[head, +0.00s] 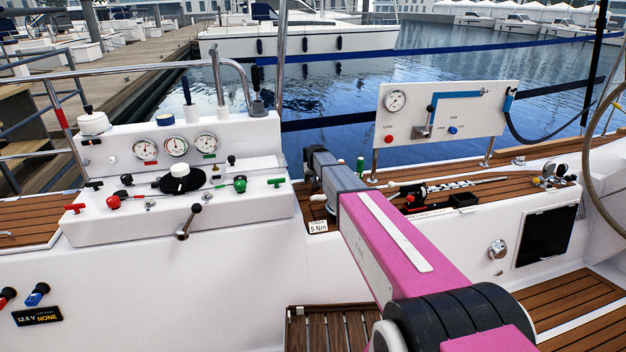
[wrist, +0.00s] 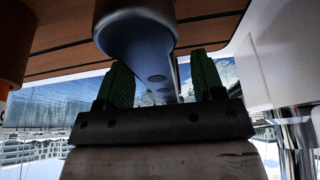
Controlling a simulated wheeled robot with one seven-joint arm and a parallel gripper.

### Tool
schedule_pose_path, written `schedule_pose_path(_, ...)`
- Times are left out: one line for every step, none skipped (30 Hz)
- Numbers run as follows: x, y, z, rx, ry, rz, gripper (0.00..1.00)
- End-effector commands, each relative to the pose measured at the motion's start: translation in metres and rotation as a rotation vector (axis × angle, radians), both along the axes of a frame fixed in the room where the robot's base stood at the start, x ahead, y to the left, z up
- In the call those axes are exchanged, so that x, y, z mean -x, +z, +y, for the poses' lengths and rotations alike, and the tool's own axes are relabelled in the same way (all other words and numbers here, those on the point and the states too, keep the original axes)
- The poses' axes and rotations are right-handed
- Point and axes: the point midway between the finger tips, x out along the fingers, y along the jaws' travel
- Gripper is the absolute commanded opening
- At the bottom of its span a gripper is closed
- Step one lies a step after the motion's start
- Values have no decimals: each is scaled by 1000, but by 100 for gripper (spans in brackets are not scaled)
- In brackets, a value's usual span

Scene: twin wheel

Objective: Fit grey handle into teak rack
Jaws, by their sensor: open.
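My gripper (wrist: 162,80) shows in the wrist view with its two dark green finger pads apart. A smooth blue-grey rounded piece (wrist: 135,42), which looks like the grey handle, reaches from the top edge down into the space between the fingers. I cannot tell whether either pad touches it. In the head view my own arm hides the gripper and the handle. A slatted teak piece (head: 331,328) stands low at the bottom centre and may be the teak rack; I cannot be sure.
A white console with gauges (head: 177,146) and knobs stands left of my arm. A white panel with a gauge (head: 446,111) stands at the back right. A small black box (head: 463,200) and fittings lie on the right ledge. A brown rounded post (wrist: 12,45) edges the wrist view.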

Motion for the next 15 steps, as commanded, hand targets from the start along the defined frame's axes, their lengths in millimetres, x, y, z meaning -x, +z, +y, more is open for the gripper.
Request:
schedule_pose_path(1,2,0,0,0,0,62)
schedule_pose_path(1,3,0,0,0,0,62)
schedule_pose_path(3,6,-1,0,0,-1,62)
schedule_pose_path(4,9,-1,0,0,-1,62)
schedule_pose_path(5,12,-1,0,0,-1,62)
schedule_pose_path(8,18,-2,0,0,-2,62)
schedule_pose_path(10,23,-2,0,0,-2,62)
schedule_pose_path(12,27,-2,0,0,-2,62)
schedule_pose_path(15,34,-3,-1,0,-3,62)
schedule_pose_path(17,40,-3,0,0,-2,62)
schedule_pose_path(19,46,-4,0,0,-2,62)
schedule_pose_path(22,53,-4,-1,0,-3,62)
schedule_pose_path(24,58,-5,-1,0,-3,62)
schedule_pose_path(26,63,-5,-1,0,-3,62)
schedule_pose_path(28,70,-6,-1,0,-3,62)
